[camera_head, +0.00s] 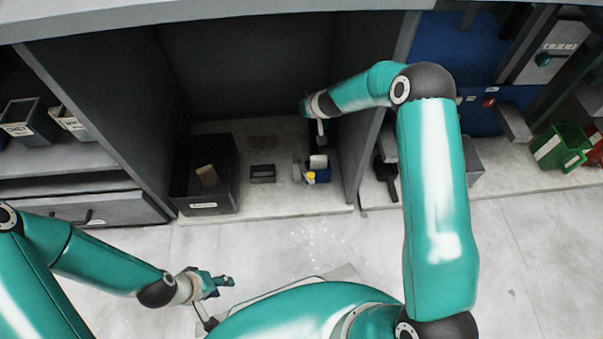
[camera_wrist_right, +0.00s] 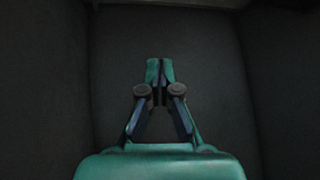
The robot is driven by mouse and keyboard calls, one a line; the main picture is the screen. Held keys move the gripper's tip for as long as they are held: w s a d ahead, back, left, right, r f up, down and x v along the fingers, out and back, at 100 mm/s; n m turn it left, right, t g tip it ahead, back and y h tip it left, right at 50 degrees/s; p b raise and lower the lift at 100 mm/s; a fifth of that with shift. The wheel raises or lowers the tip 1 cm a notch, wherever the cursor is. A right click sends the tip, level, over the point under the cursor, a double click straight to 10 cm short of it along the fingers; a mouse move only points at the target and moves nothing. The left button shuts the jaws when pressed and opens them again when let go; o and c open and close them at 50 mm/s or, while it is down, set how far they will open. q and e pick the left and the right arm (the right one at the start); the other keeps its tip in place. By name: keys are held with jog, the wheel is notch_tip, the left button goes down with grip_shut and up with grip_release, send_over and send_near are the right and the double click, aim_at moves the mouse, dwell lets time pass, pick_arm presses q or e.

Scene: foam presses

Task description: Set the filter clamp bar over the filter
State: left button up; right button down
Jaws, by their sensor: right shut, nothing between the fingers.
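A small dark rectangular frame (camera_head: 262,173) lies flat on the pale floor of the open bay; it may be the filter clamp bar, but I cannot tell. To its right is a small blue unit (camera_head: 318,177) with a white top and a yellow part beside it; I cannot make out a filter for certain. My right gripper (camera_wrist_right: 160,65) is shut and empty, its fingertips together in the right wrist view. In the head view it is high in the bay, above the blue unit. My left gripper (camera_head: 222,283) hangs over the floor in front of the bay; its jaw opening is unclear.
A black bin (camera_head: 204,188) with a tan block (camera_head: 207,176) inside stands at the bay's left. Dark walls close the bay at both sides and the back. Green bins (camera_head: 563,146) stand at far right. A drawer (camera_head: 85,211) is at left. The floor in front is clear.

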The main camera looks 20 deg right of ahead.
jog(key=s+d+f+m+g+h+p, duration=0.2)
jog(key=s+m+g+h, duration=0.25)
jog(key=m, duration=1.05)
jog(key=s+a+f+m+g+p, duration=0.1)
jog(key=s+a+g+p, duration=0.1)
jog(key=s+a, duration=0.2)
jog(key=s+a+f+m+g+p, duration=0.1)
jog(key=s+a, duration=0.3)
jog(key=a, duration=0.7)
jog(key=shift+s+m+g+p, duration=0.3)
jog(key=shift+s+g+p, duration=0.05)
jog(key=shift+g, duration=0.1)
jog(key=shift+a, duration=0.1)
jog(key=d+f+b, duration=0.4)
jog(key=d+f, duration=0.3)
jog(key=f, duration=0.3)
jog(key=shift+b, duration=0.35)
